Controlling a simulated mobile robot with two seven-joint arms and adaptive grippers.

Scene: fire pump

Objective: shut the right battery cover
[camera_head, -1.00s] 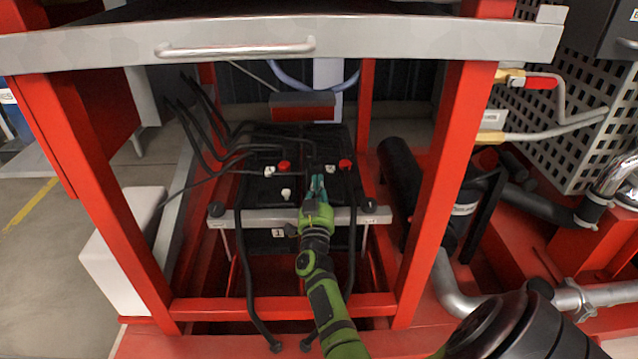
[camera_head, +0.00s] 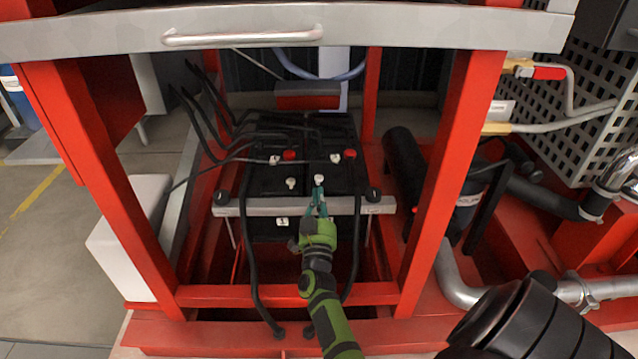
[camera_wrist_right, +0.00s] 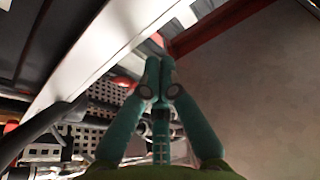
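Two black batteries stand side by side in the red frame, the right battery (camera_head: 342,178) and the left battery (camera_head: 268,180). A red cap (camera_head: 350,154) sits on the right battery and another red cap (camera_head: 289,155) on the left one. A pale post (camera_head: 319,179) stands at the right battery's front left. I cannot tell which part is the cover or whether it is open. My right gripper (camera_head: 318,196), green with teal fingers, is at the front edge, just below the pale post. Its fingertips meet in the right wrist view (camera_wrist_right: 160,72), with nothing visible between them. My left gripper is out of view.
A grey bar (camera_head: 265,207) crosses in front of the batteries. Black cables (camera_head: 245,240) hang over the front and run across the tops. Red uprights (camera_head: 452,165) flank the bay. A grey panel with a handle (camera_head: 242,38) spans above.

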